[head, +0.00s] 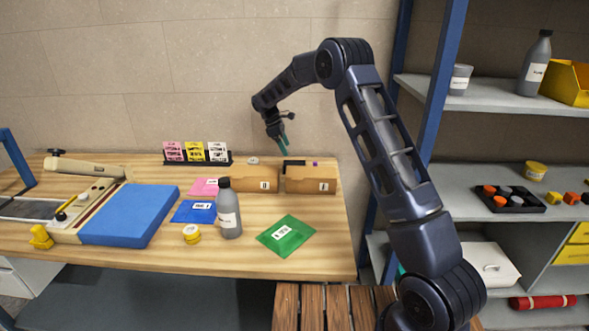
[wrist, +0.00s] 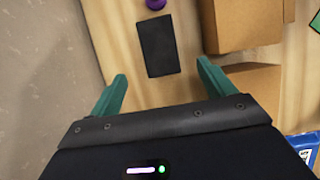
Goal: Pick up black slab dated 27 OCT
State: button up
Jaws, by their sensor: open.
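A black slab (wrist: 158,47) lies flat on the wooden table in the wrist view, just beyond my fingertips and between their lines. No date can be read on it. In the head view a dark piece of it (head: 293,162) shows behind the right cardboard box, which hides the rest. My gripper (wrist: 162,72) has its two green fingers spread apart with nothing between them. In the head view my gripper (head: 284,143) hangs above the back of the table, over the area behind the boxes.
Two cardboard boxes, left (head: 252,182) and right (head: 311,181), stand in front of the slab. A purple object (wrist: 155,4) lies close past it. The wall (wrist: 40,60) is near on the other side. A grey bottle (head: 229,210) and green packet (head: 286,235) are farther forward.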

aim_at(294, 163)
jog(key=shift+x, duration=5.25)
jog(key=shift+d+f, duration=0.15)
jog(key=shift+w, duration=0.1)
jog(key=c, duration=1.3)
